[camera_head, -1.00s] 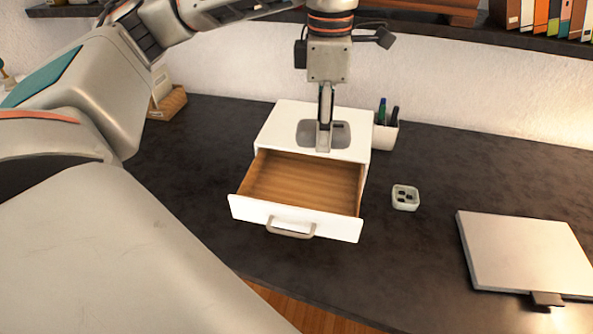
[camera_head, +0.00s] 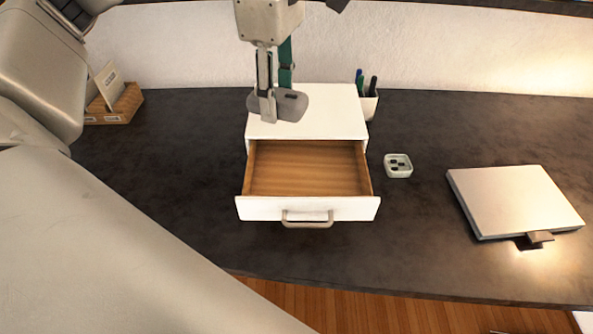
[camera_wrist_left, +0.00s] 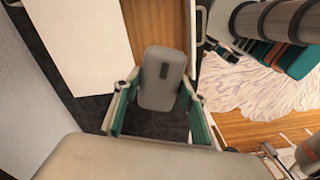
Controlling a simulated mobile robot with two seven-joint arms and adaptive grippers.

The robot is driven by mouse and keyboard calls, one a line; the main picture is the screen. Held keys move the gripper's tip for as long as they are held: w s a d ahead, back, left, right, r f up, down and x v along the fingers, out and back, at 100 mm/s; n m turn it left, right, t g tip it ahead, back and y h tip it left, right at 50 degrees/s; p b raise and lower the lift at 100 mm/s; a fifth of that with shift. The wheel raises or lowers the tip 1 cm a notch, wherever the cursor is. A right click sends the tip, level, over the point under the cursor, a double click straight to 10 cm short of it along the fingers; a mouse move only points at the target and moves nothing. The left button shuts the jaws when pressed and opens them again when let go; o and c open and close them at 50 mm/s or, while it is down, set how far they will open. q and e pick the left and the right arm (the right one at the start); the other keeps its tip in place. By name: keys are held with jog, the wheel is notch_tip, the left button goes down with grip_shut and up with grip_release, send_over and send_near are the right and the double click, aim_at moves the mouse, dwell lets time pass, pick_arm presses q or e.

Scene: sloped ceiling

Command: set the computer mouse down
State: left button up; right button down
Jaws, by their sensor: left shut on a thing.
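The grey computer mouse (camera_head: 291,106) is held between the fingers of my left gripper (camera_head: 268,107), above the left part of the white drawer unit's top (camera_head: 325,112). The left wrist view also shows the mouse (camera_wrist_left: 162,78) between the two green-sided fingers of my left gripper (camera_wrist_left: 158,110). My left gripper is shut on it and points down. The unit's drawer (camera_head: 310,208) is pulled out, and its wooden inside looks empty.
A pen cup (camera_head: 369,106) stands right of the drawer unit. A small white dish (camera_head: 398,166) and a closed silver laptop (camera_head: 515,200) lie further right. A wooden letter holder (camera_head: 118,106) stands at the left. The dark desk (camera_head: 180,165) is clear left of the drawer.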

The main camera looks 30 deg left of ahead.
aim_at(280, 182)
pick_arm(q)
jog(key=shift+s+a, duration=0.15)
jog(key=shift+a, duration=0.1)
jog(key=shift+f, duration=0.35)
notch_tip(280, 182, down, 19)
jog(key=shift+f+b, duration=0.1)
jog(key=shift+b, duration=0.5)
pick_arm(e)
jog(key=shift+s+a+f, duration=0.15)
jog(key=shift+f, duration=0.25)
jog(key=shift+s+a+f, duration=0.15)
jog(key=shift+f, duration=0.2)
pick_arm(q)
jog(key=shift+f, duration=0.1)
pick_arm(e)
jog(key=shift+f, duration=0.1)
pick_arm(q)
jog(key=o, duration=1.1)
jog(key=shift+o, duration=0.2)
jog(key=shift+r, duration=0.35)
notch_tip(280, 182, up, 12)
jog(key=shift+f+p, duration=0.2)
jog(key=shift+p, duration=0.1)
pick_arm(e)
jog(key=shift+r, duration=0.5)
